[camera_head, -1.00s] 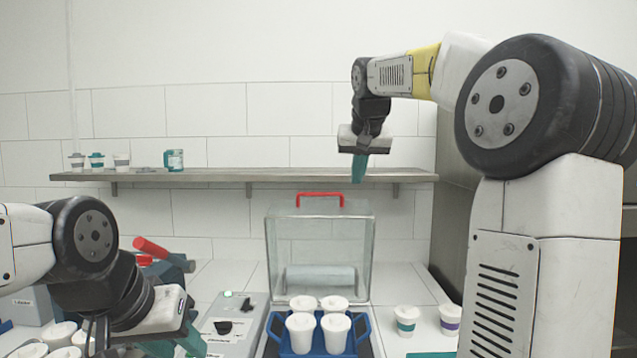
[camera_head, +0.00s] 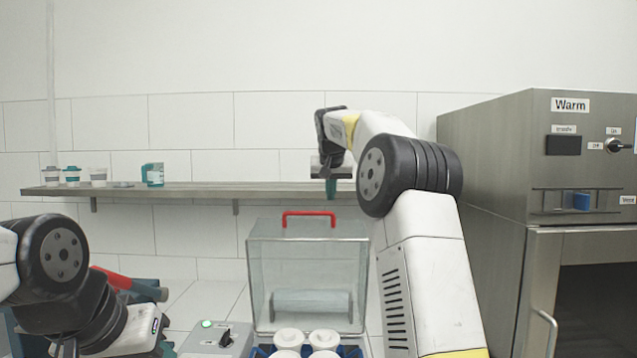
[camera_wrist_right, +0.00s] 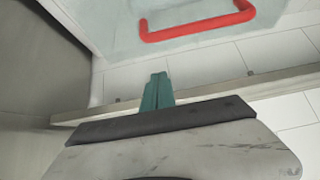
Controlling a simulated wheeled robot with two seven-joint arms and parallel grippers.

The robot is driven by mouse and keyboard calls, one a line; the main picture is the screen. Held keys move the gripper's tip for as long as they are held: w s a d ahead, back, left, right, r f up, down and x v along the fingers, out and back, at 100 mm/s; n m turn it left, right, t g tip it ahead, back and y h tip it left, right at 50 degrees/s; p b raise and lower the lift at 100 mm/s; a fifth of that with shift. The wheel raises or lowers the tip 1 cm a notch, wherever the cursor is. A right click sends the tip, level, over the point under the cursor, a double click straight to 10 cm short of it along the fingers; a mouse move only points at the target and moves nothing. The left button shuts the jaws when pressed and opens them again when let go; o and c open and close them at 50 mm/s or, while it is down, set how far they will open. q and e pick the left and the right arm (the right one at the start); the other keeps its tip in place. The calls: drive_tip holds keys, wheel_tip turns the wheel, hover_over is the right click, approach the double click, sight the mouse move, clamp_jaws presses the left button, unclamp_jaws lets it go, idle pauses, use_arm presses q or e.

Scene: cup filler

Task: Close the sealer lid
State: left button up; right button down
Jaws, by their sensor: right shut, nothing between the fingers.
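The sealer lid (camera_head: 262,285) is a clear box-shaped cover with a red handle (camera_head: 309,214) on top. It stands raised and open behind the blue tray of white cups. The handle also shows in the right wrist view (camera_wrist_right: 200,22). My right gripper (camera_head: 330,188) is up at shelf height, above and a little right of the handle, apart from it. Its teal fingers are shut and empty, also in the right wrist view (camera_wrist_right: 157,92). My left gripper is at the lower left, its fingers mostly cut off by the frame edge.
The blue tray (camera_head: 259,352) holds several white lidded cups (camera_head: 289,338) in front of the lid. A grey control box (camera_head: 217,340) with a green light is left of it. A steel warmer (camera_head: 490,170) stands at right.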

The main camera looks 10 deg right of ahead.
drive_tip(key=shift+x, duration=1.15)
drive_tip(key=shift+s+a, duration=0.25)
drive_tip(key=shift+s, duration=0.95)
drive_tip(key=shift+s+a+f, duration=0.2)
drive_tip(key=shift+s+f, duration=0.3)
drive_tip(key=shift+s, duration=0.3)
